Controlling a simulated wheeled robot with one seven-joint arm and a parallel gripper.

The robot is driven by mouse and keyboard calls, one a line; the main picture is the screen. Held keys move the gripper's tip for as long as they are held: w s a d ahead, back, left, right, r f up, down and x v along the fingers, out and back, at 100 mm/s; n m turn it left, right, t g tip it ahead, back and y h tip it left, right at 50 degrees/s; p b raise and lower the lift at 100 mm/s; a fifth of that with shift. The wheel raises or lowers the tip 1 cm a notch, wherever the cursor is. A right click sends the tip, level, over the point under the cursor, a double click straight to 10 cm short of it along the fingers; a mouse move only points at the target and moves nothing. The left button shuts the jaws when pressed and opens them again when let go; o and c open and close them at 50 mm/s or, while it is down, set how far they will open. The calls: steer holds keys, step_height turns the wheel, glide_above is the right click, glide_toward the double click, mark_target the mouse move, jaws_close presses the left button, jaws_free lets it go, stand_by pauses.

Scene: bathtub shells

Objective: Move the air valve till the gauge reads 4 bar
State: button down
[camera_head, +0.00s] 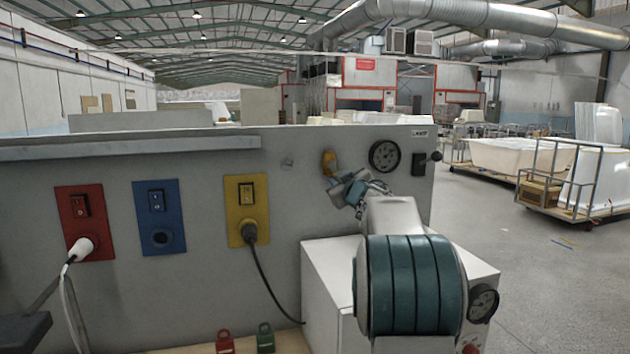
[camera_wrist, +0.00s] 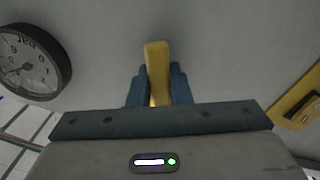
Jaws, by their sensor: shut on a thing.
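The air valve's yellow lever (camera_head: 329,161) is on the grey panel, left of a round gauge (camera_head: 384,156). My gripper (camera_head: 346,184) reaches it from below right. In the wrist view, the blue fingers of my gripper (camera_wrist: 157,88) are shut on the yellow lever (camera_wrist: 156,62), one on each side.
Red (camera_head: 85,222), blue (camera_head: 159,217) and yellow (camera_head: 247,210) switch plates are on the panel, with plugs in the red and yellow ones. A black lever switch (camera_head: 428,160) is right of the gauge.

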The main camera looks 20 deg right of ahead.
stand_by(0.3)
steer(key=c, duration=1.3)
jaws_free()
steer(key=shift+s, duration=0.1)
steer(key=s, duration=0.4)
steer(key=s+a+b, duration=0.1)
steer(key=s, duration=0.4)
steer(key=s+b, duration=0.1)
steer(key=s, duration=0.3)
steer(key=shift+s+a, duration=0.3)
steer(key=shift+a, duration=0.05)
steer(key=shift+a, duration=0.1)
